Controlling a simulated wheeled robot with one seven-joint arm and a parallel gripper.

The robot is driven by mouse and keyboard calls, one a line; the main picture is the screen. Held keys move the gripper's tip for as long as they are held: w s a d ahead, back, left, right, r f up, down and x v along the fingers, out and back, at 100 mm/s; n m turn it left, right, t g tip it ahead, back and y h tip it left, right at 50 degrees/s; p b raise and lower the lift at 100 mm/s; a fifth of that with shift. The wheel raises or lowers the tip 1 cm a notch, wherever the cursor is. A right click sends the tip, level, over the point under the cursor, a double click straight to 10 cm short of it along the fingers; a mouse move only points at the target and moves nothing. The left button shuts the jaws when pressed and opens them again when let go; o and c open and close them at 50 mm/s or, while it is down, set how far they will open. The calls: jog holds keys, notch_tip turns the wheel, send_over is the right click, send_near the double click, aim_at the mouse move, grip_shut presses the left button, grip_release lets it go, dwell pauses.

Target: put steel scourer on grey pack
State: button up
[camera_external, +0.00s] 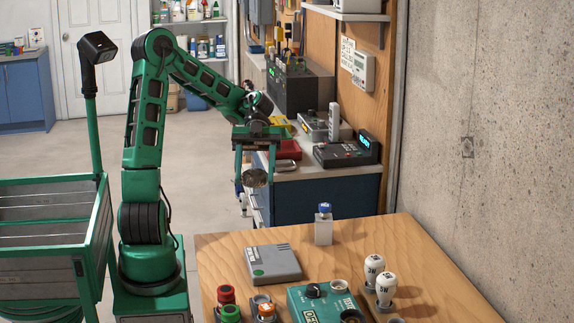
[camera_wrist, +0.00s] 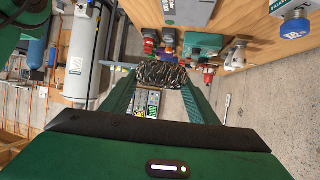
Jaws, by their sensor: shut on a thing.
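The steel scourer (camera_external: 256,178) is a dark, round, coiled metal pad. My gripper (camera_external: 256,172) is shut on it and holds it in the air, left of and above the wooden table. In the wrist view the scourer (camera_wrist: 162,75) sits between the tips of my green fingers. The grey pack (camera_external: 273,262) is a flat grey box with a green round mark, lying on the wooden table near its left side. It also shows at the top of the wrist view (camera_wrist: 186,10), apart from the scourer. Nothing lies on the pack.
A white bottle with a blue cap (camera_external: 323,226) stands behind the pack on the table (camera_external: 425,245). Red, green and orange buttons (camera_external: 229,303), a teal box (camera_external: 322,302) and two white bulbs (camera_external: 386,287) stand in front. A workbench with devices (camera_external: 318,170) stands behind.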

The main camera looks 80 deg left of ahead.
jog(key=shift+d+f, duration=0.1)
jog(key=shift+f, duration=1.95)
send_over(272, 259)
jog(key=shift+f, duration=5.5)
jog(key=o, duration=1)
jog(key=v, duration=1.2)
